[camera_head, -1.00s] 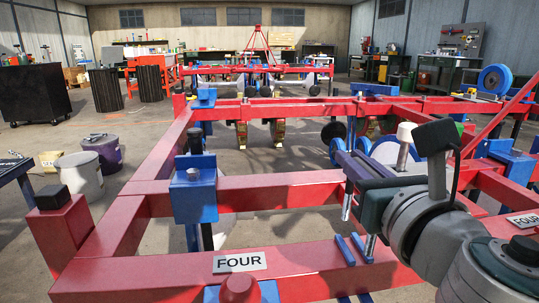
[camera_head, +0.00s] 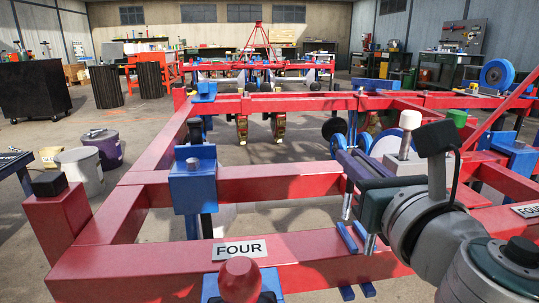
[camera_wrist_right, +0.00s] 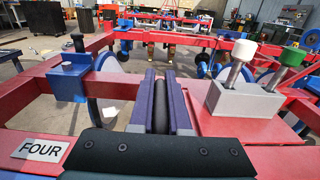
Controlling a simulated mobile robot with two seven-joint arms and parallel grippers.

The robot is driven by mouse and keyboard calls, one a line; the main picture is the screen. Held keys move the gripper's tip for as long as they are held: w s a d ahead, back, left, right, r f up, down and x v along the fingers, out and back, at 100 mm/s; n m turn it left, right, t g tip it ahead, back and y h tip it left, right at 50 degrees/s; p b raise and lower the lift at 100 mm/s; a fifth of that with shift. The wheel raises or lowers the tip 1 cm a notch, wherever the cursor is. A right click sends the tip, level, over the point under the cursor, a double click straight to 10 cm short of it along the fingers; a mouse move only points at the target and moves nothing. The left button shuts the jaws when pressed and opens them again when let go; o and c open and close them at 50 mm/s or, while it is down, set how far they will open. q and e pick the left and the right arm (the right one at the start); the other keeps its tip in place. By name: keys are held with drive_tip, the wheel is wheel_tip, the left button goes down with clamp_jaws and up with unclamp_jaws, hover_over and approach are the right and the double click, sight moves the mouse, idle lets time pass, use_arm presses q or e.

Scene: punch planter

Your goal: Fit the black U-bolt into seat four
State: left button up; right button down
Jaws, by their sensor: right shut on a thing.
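My right gripper (camera_head: 350,170) is shut on the black U-bolt, whose dark bar (camera_wrist_right: 161,117) shows between the two purple fingers in the right wrist view. In the head view two silver leg ends (camera_head: 371,243) point down below the fingers, one beyond the red beam's far side and one nearer. The legs are hidden in the wrist view. Two blue strips (camera_head: 347,238) lie across the near red beam, right of the FOUR label (camera_head: 240,249), close to the nearer leg. I cannot tell whether the leg touches the beam. My left gripper is not in view.
A blue clamp block (camera_head: 193,182) with a dark-stemmed knob sits on the cross beam to the left. A red knob (camera_head: 240,278) stands in front of the label. A grey block with white and green capped pins (camera_wrist_right: 243,100) is right of my fingers.

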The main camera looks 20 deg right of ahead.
sight(348, 216)
drive_tip(key=shift+f+b, duration=0.7)
drive_tip(key=shift+f, duration=0.15)
drive_tip(key=shift+f+b, duration=1.3)
drive_tip(key=shift+f, duration=0.3)
drive_tip(key=shift+f+b, duration=0.55)
drive_tip(key=shift+f, duration=0.05)
drive_tip(key=shift+f+b, duration=1.05)
drive_tip(key=shift+f, duration=0.2)
drive_tip(key=c, duration=0.8)
unclamp_jaws()
drive_tip(key=shift+f, duration=0.1)
drive_tip(key=p+v, duration=0.1)
drive_tip(key=v, duration=0.7)
drive_tip(key=shift+s+p, duration=0.3)
drive_tip(key=shift+p, duration=0.05)
drive_tip(key=shift+s+a, duration=0.2)
drive_tip(key=shift+s, duration=0.45)
